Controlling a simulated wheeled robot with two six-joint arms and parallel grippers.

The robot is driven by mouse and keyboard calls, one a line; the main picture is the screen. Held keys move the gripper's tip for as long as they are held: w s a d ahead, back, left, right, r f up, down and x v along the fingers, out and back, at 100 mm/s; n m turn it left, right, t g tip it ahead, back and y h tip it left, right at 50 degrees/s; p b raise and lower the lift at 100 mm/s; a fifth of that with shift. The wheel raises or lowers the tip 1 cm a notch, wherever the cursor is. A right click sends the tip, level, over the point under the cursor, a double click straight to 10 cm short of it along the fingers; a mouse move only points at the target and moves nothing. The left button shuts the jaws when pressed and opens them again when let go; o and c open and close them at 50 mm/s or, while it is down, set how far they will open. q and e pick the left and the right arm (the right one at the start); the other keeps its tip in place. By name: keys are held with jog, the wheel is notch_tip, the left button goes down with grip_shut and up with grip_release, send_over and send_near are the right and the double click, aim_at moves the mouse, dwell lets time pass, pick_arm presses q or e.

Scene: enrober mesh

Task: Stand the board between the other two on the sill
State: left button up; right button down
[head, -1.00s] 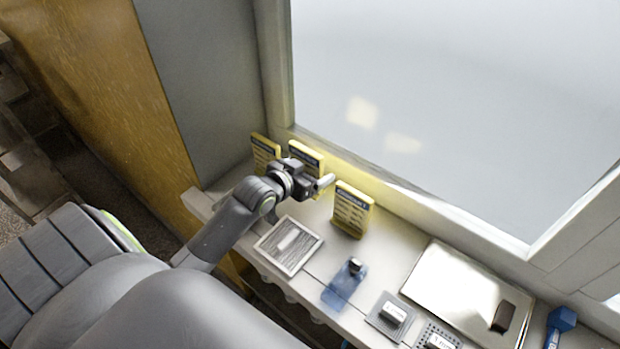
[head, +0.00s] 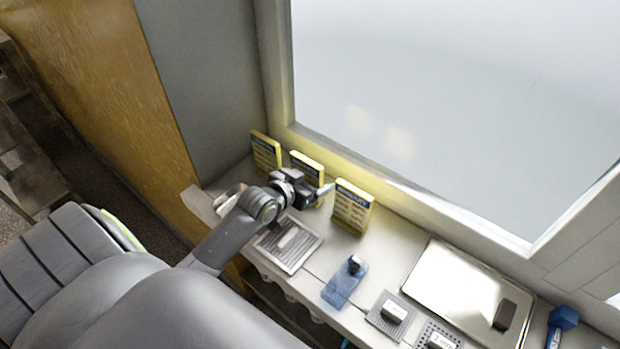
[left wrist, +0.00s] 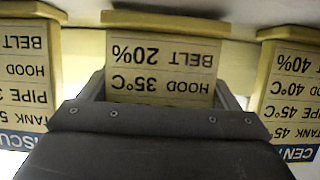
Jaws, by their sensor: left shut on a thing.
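The middle yellow board (head: 308,163) stands upright between the left board (head: 266,152) and the right board (head: 352,206), along the window side of the sill (head: 318,262). My left gripper (head: 322,190) is shut on the middle board from the room side and covers part of it. In the left wrist view the held board (left wrist: 165,65) appears upside down, reading HOOD 35°C and BELT 20%. The other two boards flank it there, apart from it, at left (left wrist: 28,75) and right (left wrist: 290,90). Whether its foot touches the sill is unclear. My right gripper is out of view.
A grey ribbed plate (head: 288,244) lies just in front of the boards. A blue clipped item (head: 344,283), small grey blocks on pads (head: 391,315), a shiny flat tray (head: 465,290) and a blue tool (head: 561,322) lie further right. The window frame (head: 420,203) rises behind.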

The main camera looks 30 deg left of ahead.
pick_arm(q)
jog(key=o, duration=0.9)
jog(key=shift+s+f, duration=0.1)
jog(key=shift+f, duration=0.1)
jog(key=shift+o, duration=0.6)
jog(key=shift+r+p, duration=0.35)
jog(key=shift+r, duration=0.2)
jog(key=v, duration=1)
jog(key=shift+s+a+r+b, duration=0.1)
jog(key=shift+s+r+b, duration=0.15)
jog(key=shift+r+b, duration=0.05)
jog(key=shift+s+r, duration=0.25)
jog(key=shift+s, duration=0.3)
